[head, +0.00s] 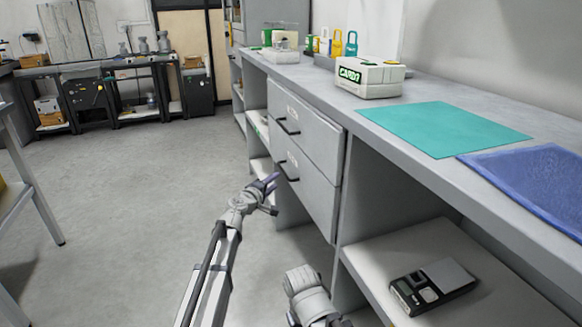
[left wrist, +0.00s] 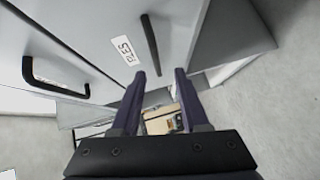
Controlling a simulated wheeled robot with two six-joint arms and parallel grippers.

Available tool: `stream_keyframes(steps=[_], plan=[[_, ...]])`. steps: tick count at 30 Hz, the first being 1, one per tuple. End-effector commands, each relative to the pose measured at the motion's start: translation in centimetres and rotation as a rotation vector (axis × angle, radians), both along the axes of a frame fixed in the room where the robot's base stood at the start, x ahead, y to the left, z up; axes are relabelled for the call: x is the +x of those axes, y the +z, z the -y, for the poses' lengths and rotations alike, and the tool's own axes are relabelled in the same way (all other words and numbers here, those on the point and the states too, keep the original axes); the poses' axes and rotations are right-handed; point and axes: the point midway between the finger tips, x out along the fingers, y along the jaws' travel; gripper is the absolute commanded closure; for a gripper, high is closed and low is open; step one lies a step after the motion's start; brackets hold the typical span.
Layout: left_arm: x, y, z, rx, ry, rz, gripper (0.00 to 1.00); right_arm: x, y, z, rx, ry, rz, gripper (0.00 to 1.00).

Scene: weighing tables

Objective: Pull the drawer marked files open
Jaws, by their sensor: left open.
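The drawer marked files (left wrist: 190,35) is grey, with a white FILES label (left wrist: 122,48) and a dark bar handle (left wrist: 151,42) in the left wrist view. In the head view it appears to be the lower of two drawers (head: 310,195), with its handle (head: 287,171) on its front; it looks shut. My left gripper (head: 274,190) is open and empty, close to this handle. In the left wrist view the handle's near end shows between the fingertips (left wrist: 160,74), apparently just ahead of them. My right gripper is not seen.
The upper drawer (head: 310,125) has its own handle (head: 286,127). The counter above holds a teal mat (head: 445,128), a blue tray (head: 530,180) and a white box (head: 369,78). A small scale (head: 433,286) lies on the shelf at right. The floor (head: 130,190) at left is clear.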

Motion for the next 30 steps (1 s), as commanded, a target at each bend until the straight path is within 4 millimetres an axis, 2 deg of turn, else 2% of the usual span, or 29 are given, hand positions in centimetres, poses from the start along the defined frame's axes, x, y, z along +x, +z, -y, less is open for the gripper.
stream_keyframes(steps=[11,24,30], plan=[[1.1,0.2,0.1,-0.025,0.017,0.004,0.55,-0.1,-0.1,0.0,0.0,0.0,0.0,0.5],[6.5,-0.7,2.8,-0.023,0.016,0.004,0.55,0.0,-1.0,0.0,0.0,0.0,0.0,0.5],[7.5,-0.8,3.3,-0.024,0.016,0.004,0.55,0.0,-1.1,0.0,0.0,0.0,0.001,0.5]])
